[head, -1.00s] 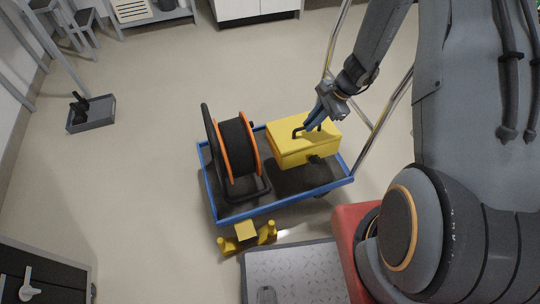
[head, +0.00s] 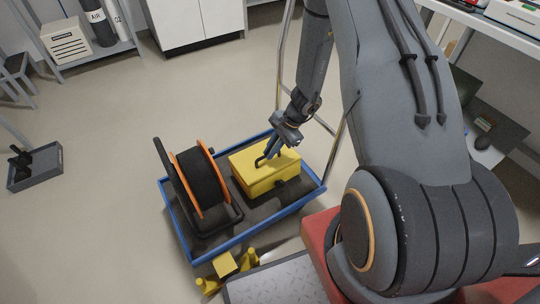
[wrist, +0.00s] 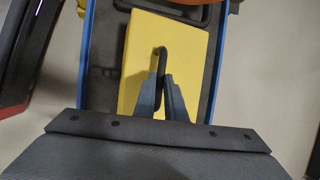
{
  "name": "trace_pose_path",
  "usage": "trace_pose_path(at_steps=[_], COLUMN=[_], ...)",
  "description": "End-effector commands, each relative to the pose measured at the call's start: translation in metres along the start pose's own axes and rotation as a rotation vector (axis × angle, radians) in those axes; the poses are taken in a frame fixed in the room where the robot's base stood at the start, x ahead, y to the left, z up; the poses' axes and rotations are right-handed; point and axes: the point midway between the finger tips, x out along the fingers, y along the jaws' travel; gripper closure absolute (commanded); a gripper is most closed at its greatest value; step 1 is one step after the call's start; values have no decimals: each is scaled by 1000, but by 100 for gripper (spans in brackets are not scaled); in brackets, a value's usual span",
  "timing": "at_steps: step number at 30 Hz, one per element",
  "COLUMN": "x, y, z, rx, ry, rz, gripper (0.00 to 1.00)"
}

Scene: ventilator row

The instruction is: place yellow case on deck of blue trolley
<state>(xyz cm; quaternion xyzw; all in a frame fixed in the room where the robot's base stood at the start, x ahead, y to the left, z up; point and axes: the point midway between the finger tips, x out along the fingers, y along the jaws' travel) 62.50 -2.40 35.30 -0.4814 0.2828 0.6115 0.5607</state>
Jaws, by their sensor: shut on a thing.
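The yellow case (head: 265,170) is over the dark deck of the blue trolley (head: 246,229), on its right part, beside a cable reel. It looks upright and level, and low at the deck; I cannot tell for certain whether its underside touches. My gripper (head: 270,155) is shut on the black handle on top of the case. In the wrist view, the fingers (wrist: 162,100) close around the handle of the case (wrist: 190,42), which lies between the trolley's blue side rims (wrist: 86,60).
A black and orange cable reel (head: 200,180) fills the left part of the deck. The trolley's push handle (head: 333,150) rises at the right. A yellow stepped piece (head: 224,264) is at the near side. A grey tray (head: 36,168) lies on the floor at far left.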

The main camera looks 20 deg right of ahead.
Motion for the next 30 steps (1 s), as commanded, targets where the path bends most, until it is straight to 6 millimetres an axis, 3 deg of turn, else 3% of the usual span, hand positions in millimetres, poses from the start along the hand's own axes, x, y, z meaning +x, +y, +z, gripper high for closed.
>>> trace_pose_path(at_steps=[4,12,13,16,25,30], x=[18,20,20,20,19,2], y=[3,3,4,4,4,4], z=[-7,-8,-8,-8,-8,-8], rx=[-1,-3,-2,-2,-2,-2], ry=[-1,0,0,0,0,0], rz=[1,-1,1,1,0,-1], gripper=[100,100,84,71,71,71])
